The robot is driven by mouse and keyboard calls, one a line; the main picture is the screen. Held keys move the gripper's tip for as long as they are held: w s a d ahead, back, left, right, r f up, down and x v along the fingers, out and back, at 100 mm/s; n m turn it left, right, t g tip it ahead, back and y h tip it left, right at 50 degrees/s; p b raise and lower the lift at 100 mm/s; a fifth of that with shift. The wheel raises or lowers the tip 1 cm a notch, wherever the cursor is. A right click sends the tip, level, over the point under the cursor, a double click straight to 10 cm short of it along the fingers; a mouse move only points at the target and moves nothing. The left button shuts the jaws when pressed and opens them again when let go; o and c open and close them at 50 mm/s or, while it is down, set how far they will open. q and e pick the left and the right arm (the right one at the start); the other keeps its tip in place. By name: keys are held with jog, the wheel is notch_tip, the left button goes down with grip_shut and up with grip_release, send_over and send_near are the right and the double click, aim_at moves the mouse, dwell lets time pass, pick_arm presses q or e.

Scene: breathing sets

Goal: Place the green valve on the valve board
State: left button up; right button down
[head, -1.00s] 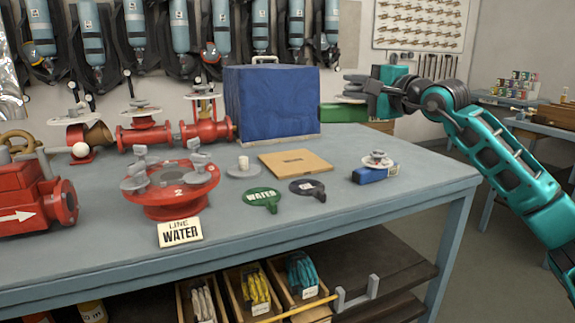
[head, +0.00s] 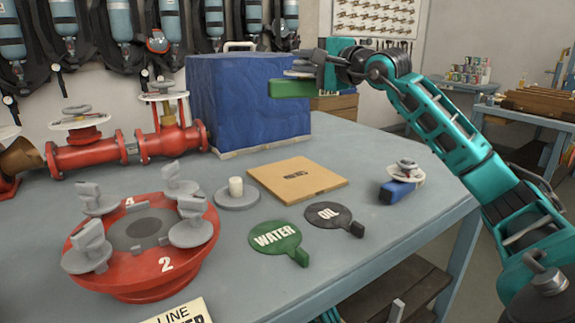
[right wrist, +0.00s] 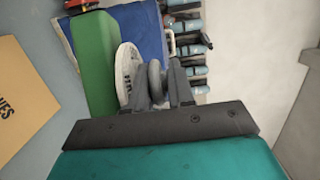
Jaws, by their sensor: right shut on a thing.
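The green valve (head: 292,88) has a green block body with a pale round handwheel on top. My right gripper (head: 312,68) is shut on its handwheel and holds it in the air near the blue covered box. In the right wrist view the green body (right wrist: 93,62) lies left of the handwheel (right wrist: 128,74), and the fingers (right wrist: 168,84) close on the grey hub. The valve board (head: 272,175), a flat tan board with dark lettering, lies on the table below and in front of the valve, with nothing on it. My left gripper is out of view.
A blue valve (head: 396,191) lies on the table to the right. The blue covered box (head: 245,105) stands behind the board. WATER (head: 275,237) and OIL (head: 328,214) tags, a white peg on a grey disc (head: 237,194) and a red flange (head: 140,245) are nearby.

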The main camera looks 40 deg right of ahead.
notch_tip(320, 180, down, 8)
jog(key=shift+s+b, duration=0.15)
jog(key=shift+b, duration=0.95)
notch_tip(320, 180, down, 11)
jog(key=shift+f+b, duration=0.2)
jog(key=shift+b, duration=0.5)
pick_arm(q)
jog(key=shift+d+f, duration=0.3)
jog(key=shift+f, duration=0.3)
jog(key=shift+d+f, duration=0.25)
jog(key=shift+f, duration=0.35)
pick_arm(e)
jog(key=shift+r, duration=0.1)
jog(key=shift+f, duration=0.25)
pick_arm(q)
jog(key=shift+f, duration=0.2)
pick_arm(e)
jog(key=c, duration=1)
grip_release()
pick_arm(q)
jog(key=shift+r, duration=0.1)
